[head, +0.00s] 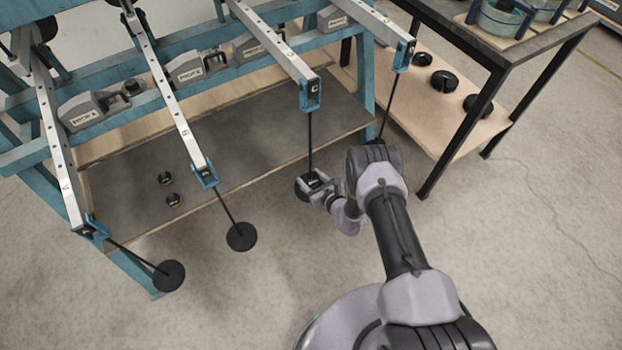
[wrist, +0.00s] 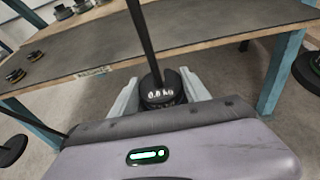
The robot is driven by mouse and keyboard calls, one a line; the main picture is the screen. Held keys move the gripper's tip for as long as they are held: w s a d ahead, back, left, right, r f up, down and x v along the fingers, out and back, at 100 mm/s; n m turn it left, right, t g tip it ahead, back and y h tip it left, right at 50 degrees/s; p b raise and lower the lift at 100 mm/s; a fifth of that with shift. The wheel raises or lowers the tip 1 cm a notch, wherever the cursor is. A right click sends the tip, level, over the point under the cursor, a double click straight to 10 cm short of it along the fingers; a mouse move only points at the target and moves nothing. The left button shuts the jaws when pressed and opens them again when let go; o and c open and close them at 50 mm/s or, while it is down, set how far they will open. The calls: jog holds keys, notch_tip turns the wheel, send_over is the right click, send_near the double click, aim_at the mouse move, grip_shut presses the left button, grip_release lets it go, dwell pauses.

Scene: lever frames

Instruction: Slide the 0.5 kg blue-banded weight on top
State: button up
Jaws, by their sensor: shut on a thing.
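In the wrist view a small dark weight (wrist: 161,95) marked "0.5 kg" sits between the two pale fingers of my gripper (wrist: 159,80), which are shut on it. A thin black hanger rod (wrist: 142,40) meets the top of the weight near its middle; I cannot tell whether it passes through a slot. No blue band shows clearly. In the head view my gripper (head: 316,183) is low on the rod (head: 310,145) hanging from the lever marked C (head: 292,68). A black disc (head: 302,190) shows at the rod's foot, partly hidden by the gripper.
Levers A (head: 66,178) and B (head: 180,122) carry hangers with black discs. Another hanger (head: 389,100) hangs right of C, close to my arm. Two small banded weights (head: 170,190) lie on the grey shelf (head: 235,140). Black weights (head: 444,81) rest on the right-hand shelf.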

jog(key=shift+f, duration=0.1)
jog(key=o, duration=1.7)
jog(key=shift+o, duration=0.2)
jog(key=p+v, duration=0.1)
jog(key=v, duration=0.1)
jog(key=shift+s+d+r+p, duration=0.15)
jog(key=shift+r+p, duration=0.05)
jog(key=shift+p, duration=0.2)
jog(key=p+v, duration=0.3)
jog(key=v, duration=0.1)
jog(key=shift+s+d, duration=0.2)
jog(key=shift+s, duration=0.05)
